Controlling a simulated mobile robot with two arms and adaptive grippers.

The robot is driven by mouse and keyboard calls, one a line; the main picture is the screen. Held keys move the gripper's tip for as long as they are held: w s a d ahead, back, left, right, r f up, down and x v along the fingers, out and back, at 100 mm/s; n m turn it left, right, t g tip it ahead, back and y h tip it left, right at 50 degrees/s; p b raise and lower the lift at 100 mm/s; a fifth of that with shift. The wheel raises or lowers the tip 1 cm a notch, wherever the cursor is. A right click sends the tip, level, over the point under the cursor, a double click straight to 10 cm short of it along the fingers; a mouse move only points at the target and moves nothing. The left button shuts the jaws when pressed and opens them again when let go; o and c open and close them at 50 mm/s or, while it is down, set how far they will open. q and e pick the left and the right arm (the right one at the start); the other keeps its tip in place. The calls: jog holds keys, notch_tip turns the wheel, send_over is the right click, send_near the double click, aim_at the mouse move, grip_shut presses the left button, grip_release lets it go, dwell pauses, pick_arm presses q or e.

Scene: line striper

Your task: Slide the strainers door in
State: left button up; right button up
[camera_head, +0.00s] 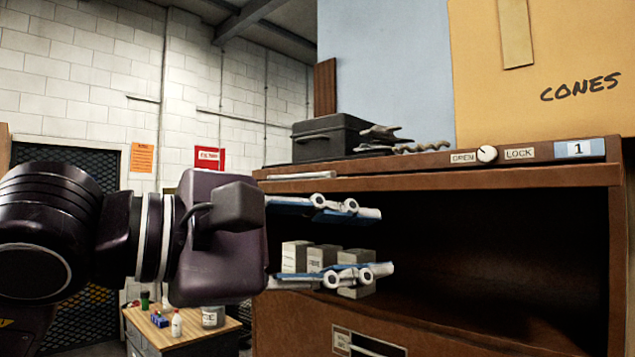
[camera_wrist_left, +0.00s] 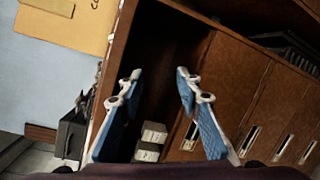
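A brown cabinet (camera_head: 430,309) stands on the right with its top compartment (camera_head: 500,245) open and dark. A brown front edge (camera_head: 450,181) runs along the top of the opening, with a pale strip (camera_head: 302,177) at its left. I cannot tell whether this edge is the strainers door; no strainers label is readable. My left gripper (camera_head: 375,241) is open and empty, with one finger above the other, at the left of the opening. In the left wrist view its fingers (camera_wrist_left: 158,74) are spread before the dark compartment. My right gripper is not in view.
Several small pale boxes (camera_head: 294,257) sit behind the left fingers. Closed fronts with handles (camera_wrist_left: 242,90) fill the cabinet below. A black case (camera_head: 330,138) and a cardboard box marked CONES (camera_head: 550,75) stand above. A wooden-topped bench (camera_head: 185,328) is at lower left.

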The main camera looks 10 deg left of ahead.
aim_at(376, 185)
pick_arm(q)
jog(key=s+a+r+m+t+y, duration=0.2)
jog(key=s+a+r+t, duration=0.2)
jog(key=s+r+t, duration=0.1)
jog(key=shift+g, duration=0.3)
jog(key=p+x, duration=0.1)
jog(key=x, duration=0.1)
jog(key=p+x, duration=0.1)
jog(key=x, duration=0.1)
jog(key=p+x, duration=0.1)
jog(key=x, duration=0.1)
jog(key=shift+w+d+r+p, duration=0.15)
jog(key=shift+w+r+p, duration=0.15)
jog(key=shift+w+r, duration=0.05)
jog(key=shift+b+x, duration=0.6)
jog(key=shift+x, duration=1.35)
jog(key=shift+c, duration=0.4)
jog(key=shift+f, duration=0.1)
grip_shut()
